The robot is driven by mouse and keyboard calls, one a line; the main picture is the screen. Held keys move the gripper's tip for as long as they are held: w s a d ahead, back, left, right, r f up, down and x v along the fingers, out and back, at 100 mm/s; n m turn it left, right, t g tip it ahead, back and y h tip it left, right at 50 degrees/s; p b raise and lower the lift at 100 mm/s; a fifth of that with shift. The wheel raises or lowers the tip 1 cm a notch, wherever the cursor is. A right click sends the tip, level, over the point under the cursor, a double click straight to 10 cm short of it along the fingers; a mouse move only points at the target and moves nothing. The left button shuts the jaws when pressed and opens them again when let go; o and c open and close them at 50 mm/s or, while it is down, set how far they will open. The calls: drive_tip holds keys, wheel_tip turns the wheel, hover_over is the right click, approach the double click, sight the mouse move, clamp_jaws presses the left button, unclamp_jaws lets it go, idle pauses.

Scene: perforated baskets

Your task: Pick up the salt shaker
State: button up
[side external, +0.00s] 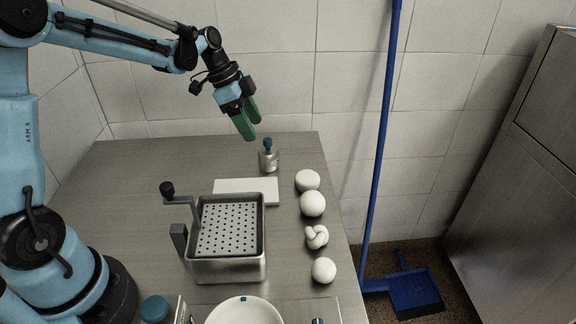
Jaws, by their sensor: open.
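A small metal cylinder with a narrow blue top (268,160) stands upright near the back edge of the table. It looks like the salt shaker, but it is too small to be certain. My gripper (249,121) has green fingers and points downward, above and slightly left of this cylinder in the picture. Its fingers are apart, with nothing between them, and do not appear to touch the cylinder.
A white slab (232,187) lies in front of the cylinder. A perforated metal basket (228,270) with a crank stands nearer. Several white rounded objects (312,204) line the right side. A white bowl (244,315) and a blue-topped item (155,309) are at the front. The table's back left is clear.

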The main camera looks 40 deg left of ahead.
sight(265, 149)
drive_tip(key=x, duration=1)
drive_tip(key=shift+a+f, duration=0.1)
drive_tip(key=shift+f, duration=0.25)
drive_tip(key=c, duration=0.8)
drive_tip(key=shift+c, duration=0.2)
drive_tip(key=shift+r, duration=0.15)
